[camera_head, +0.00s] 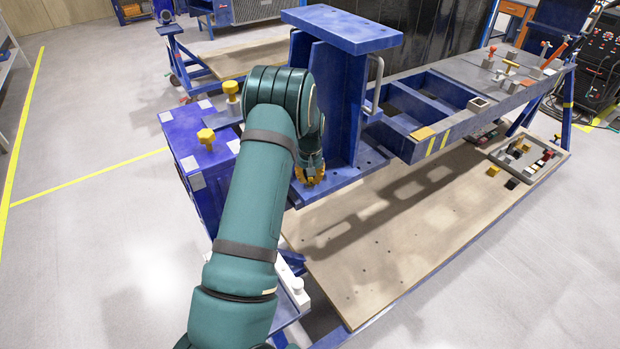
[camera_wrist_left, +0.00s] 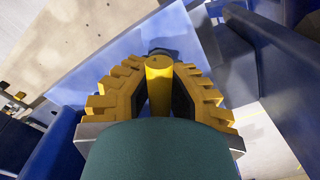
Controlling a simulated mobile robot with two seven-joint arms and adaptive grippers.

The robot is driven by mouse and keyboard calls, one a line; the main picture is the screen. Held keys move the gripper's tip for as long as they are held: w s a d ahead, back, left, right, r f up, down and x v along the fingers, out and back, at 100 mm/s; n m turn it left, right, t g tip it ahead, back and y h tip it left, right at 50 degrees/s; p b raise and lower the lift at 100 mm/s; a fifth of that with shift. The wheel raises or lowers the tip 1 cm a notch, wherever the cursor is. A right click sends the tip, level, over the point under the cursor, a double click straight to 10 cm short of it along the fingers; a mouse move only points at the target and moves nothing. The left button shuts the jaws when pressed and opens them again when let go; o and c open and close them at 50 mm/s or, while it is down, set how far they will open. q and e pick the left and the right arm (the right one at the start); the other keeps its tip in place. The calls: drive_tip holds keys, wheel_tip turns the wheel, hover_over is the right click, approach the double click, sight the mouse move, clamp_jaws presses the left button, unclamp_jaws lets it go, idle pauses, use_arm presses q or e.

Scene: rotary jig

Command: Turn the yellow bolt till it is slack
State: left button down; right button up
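My left arm reaches to the foot of the blue upright (camera_head: 335,105). My left gripper (camera_head: 310,178) is down at the blue base plate (camera_head: 345,184), its yellow fingers pointing down. In the left wrist view a yellow bolt (camera_wrist_left: 159,72) stands between the stepped yellow fingers of my left gripper (camera_wrist_left: 160,66). The fingertips meet it from both sides and look closed on it. Its lower part is hidden. In the head view the arm and gripper hide the bolt, so I cannot make it out there. My right gripper is not in view.
Two other yellow bolts (camera_head: 206,138) (camera_head: 232,90) stand on blue blocks to the left. The blue frame arm (camera_head: 440,140) extends right from the upright, over a wooden board (camera_head: 390,250). A tray (camera_head: 530,160) of small parts lies at the right.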

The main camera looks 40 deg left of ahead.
use_arm(q)
drive_tip(key=shift+n, duration=0.4)
drive_tip(key=c, duration=1)
unclamp_jaws()
wheel_tip(320, 180, up, 12)
drive_tip(key=shift+r, duration=0.1)
